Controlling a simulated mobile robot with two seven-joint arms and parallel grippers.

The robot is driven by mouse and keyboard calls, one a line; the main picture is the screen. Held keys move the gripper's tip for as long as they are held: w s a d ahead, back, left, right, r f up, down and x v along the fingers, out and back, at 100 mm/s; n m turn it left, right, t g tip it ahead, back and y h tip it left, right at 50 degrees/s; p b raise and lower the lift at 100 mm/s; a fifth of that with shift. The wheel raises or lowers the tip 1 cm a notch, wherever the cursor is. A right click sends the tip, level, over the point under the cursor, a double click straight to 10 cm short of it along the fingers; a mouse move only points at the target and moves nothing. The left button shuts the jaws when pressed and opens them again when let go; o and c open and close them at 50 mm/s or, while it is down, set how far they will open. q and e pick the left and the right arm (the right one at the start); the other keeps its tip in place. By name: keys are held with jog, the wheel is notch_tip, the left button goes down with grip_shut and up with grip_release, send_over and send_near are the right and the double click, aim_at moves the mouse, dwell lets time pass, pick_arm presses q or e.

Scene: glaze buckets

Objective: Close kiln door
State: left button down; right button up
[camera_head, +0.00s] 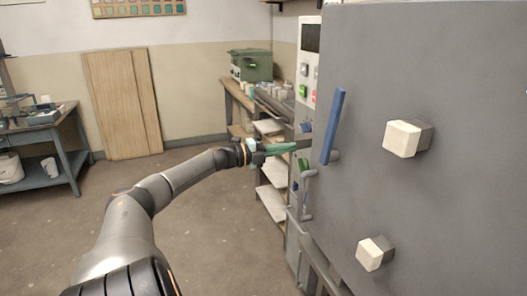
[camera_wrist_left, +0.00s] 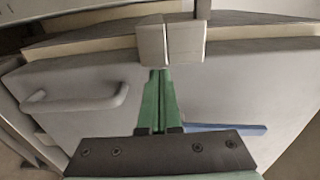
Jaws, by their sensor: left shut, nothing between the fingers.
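The kiln's large grey panel (camera_head: 455,215), which looks like its door, fills the right of the head view. It carries two cream blocks, an upper one (camera_head: 403,138) and a lower one (camera_head: 370,254), and a blue handle bar (camera_head: 333,127) near its left edge. My left gripper (camera_head: 293,147) has green fingers that are shut and empty, left of the blue bar. In the left wrist view the fingertips (camera_wrist_left: 157,73) point at a pair of cream blocks (camera_wrist_left: 170,40); contact cannot be told. A grey loop handle (camera_wrist_left: 75,104) lies left of them. How far the door stands open is unclear.
A control panel (camera_head: 309,62) with buttons stands behind the grey panel's left edge. Shelving (camera_head: 270,170) with a green box (camera_head: 250,65) on top is beyond my gripper. A workbench (camera_head: 55,130) stands far left. The floor (camera_head: 205,250) between is clear.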

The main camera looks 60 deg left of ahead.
pick_arm(q)
jog(key=p+v, duration=0.3)
jog(key=v, duration=0.4)
jog(key=shift+s, duration=0.2)
pick_arm(e)
jog(key=shift+s+d+r, duration=0.25)
jog(key=shift+d+r, duration=0.15)
jog(key=shift+d, duration=0.15)
jog(key=shift+s+d+r, duration=0.25)
jog(key=shift+d+r, duration=0.15)
jog(key=shift+d, duration=0.1)
